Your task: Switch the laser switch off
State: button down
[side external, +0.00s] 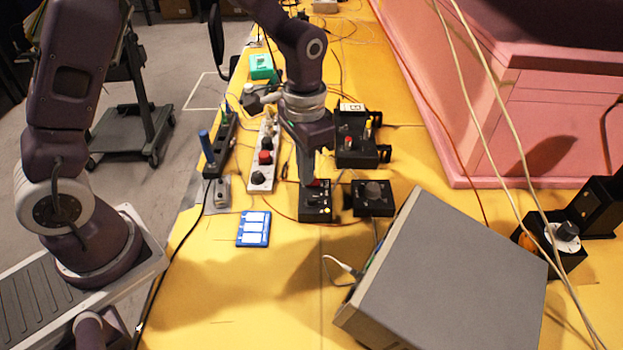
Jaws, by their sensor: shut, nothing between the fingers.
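My gripper (306,180) is shut and empty, pointing down at a small black box (316,211) on the yellow table (220,310). Its fingertips are over the far part of this box, at or just above its top; I cannot tell whether they touch. The box has a red part near the fingertips, partly hidden by them, and a small yellowish spot near its front edge. No label on it is readable, so I cannot tell for sure that it is the laser switch, nor its on or off position.
A black box with a round grey knob (373,193) stands just right. A blue panel (254,229) lies front left. A white strip (263,158) and a black power strip (219,146) lie left. A large grey instrument (450,280) fills the front right; pink foam (540,120) stands behind. Cables cross the table.

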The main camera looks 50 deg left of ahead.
jog(key=shift+r, duration=3.45)
jog(key=s+a+r+n+t, duration=0.2)
jog(key=s+a+r+t, duration=0.1)
jog(key=s+r, duration=0.7)
jog(key=s+a+n+t, duration=0.1)
jog(key=s+t, duration=0.1)
jog(key=s, duration=0.8)
jog(key=shift+s+r+t, duration=0.2)
jog(key=shift+r+t, duration=0.1)
jog(key=shift+a, duration=0.1)
